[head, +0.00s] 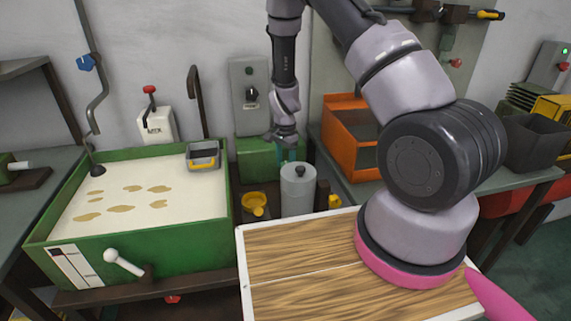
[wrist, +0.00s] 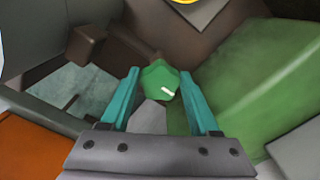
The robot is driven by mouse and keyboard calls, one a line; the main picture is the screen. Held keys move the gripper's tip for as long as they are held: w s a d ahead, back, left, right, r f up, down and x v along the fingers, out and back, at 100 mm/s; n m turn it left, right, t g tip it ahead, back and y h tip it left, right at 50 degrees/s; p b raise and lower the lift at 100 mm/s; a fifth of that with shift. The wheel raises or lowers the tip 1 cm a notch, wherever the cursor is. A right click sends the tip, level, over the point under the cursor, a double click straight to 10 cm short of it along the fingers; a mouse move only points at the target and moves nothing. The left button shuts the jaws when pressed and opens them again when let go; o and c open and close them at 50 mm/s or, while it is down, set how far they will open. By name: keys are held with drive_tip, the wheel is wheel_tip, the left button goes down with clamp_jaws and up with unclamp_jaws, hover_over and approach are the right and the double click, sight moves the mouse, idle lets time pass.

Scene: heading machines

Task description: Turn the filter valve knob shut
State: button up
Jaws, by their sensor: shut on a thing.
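The filter valve knob is a green, lobed knob (wrist: 160,76) with a short white mark on its face, seen in the wrist view. My gripper (wrist: 160,92) has its two teal fingers on either side of the knob and is shut on it. The white mark slants slightly, right of the knob's middle. In the head view my gripper (head: 287,153) points down behind the grey canister (head: 298,190), beside a green housing (head: 256,160). I cannot make out the knob in the head view.
A green-walled tank (head: 130,245) of pale liquid stands at left. An orange bin (head: 345,140) is close on the right of my gripper. A yellow cup (head: 254,205) sits near the canister. A wood-topped surface (head: 300,280) with a white edge lies in front.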

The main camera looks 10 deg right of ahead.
drive_tip(key=o, duration=1.4)
drive_tip(key=shift+c, duration=0.2)
drive_tip(key=shift+r, duration=0.1)
wheel_tip(320, 180, up, 11)
drive_tip(key=shift+f, duration=0.2)
drive_tip(key=shift+r, duration=0.1)
drive_tip(key=s+d+r+n+t+y, duration=0.15)
drive_tip(key=s+r, duration=0.25)
drive_tip(key=r, duration=0.9)
drive_tip(key=s+d+r+n+t+y, duration=0.15)
drive_tip(key=s+r, duration=0.25)
drive_tip(key=r, duration=0.8)
drive_tip(key=s+d+r+n+t, duration=0.1)
drive_tip(key=s+r+n+t, duration=0.1)
drive_tip(key=s+r, duration=0.3)
drive_tip(key=s+d+r+n+t+h, duration=0.1)
drive_tip(key=s+d+r+n+t, duration=0.1)
drive_tip(key=s+r, duration=0.4)
drive_tip(key=s, duration=0.5)
drive_tip(key=shift+s+d, duration=0.15)
drive_tip(key=shift+s, duration=0.25)
